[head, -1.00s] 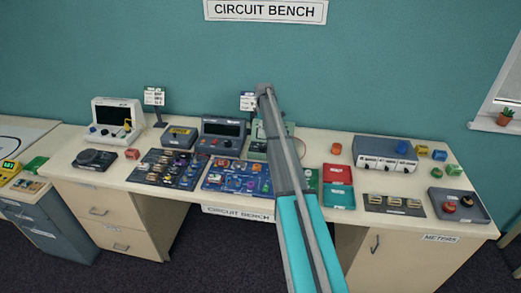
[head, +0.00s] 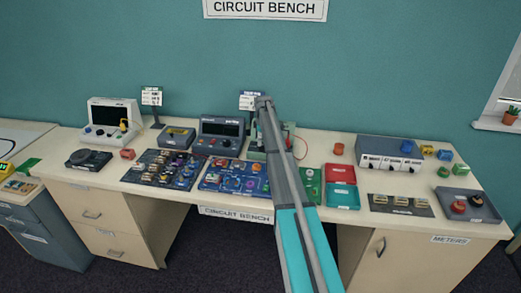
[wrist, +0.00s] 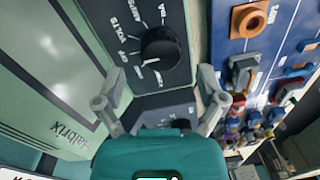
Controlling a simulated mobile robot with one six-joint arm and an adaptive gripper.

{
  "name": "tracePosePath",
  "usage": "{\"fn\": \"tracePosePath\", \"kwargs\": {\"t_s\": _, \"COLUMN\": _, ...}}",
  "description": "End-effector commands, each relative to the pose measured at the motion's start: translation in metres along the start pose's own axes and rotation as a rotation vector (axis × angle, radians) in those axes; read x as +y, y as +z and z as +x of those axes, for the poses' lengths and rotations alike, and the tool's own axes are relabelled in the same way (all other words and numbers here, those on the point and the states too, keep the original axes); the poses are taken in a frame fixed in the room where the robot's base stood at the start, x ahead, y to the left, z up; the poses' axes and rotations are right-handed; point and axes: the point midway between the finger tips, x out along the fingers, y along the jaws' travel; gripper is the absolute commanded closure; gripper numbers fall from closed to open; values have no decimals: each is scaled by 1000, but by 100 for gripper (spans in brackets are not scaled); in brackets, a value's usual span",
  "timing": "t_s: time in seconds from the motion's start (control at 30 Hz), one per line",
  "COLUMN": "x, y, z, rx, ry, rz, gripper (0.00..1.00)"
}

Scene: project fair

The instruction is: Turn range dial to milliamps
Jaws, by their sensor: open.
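The range dial is a round black knob (wrist: 162,47) on the dark panel of a pale green meter (wrist: 62,75) in the wrist view. White tick marks and labels ring the knob; "VOLTS" is readable at its left. I cannot tell which mark it points to. My gripper (wrist: 161,84) is open and empty, its two grey fingers spread on either side just below the knob in the picture. No contact shows. In the head view only a pale green part of the meter (head: 255,155) shows; my arm hides the rest and the gripper.
A blue board with coloured parts (wrist: 255,65) lies close at the right in the wrist view. In the head view a grey bench meter (head: 221,130) stands left of my arm.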

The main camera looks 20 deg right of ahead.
Motion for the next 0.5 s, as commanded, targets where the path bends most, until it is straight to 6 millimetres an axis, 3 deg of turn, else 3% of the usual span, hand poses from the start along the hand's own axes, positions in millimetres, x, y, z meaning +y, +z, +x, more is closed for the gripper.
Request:
{"fn": "tracePosePath", "kwargs": {"t_s": 0.2, "x": 0, "y": 0, "z": 18, "rx": 0, "ry": 0, "rz": 0, "gripper": 10}}
{"fn": "tracePosePath", "kwargs": {"t_s": 0.5, "x": 0, "y": 0, "z": 24, "rx": 0, "ry": 0, "rz": 0, "gripper": 10}}
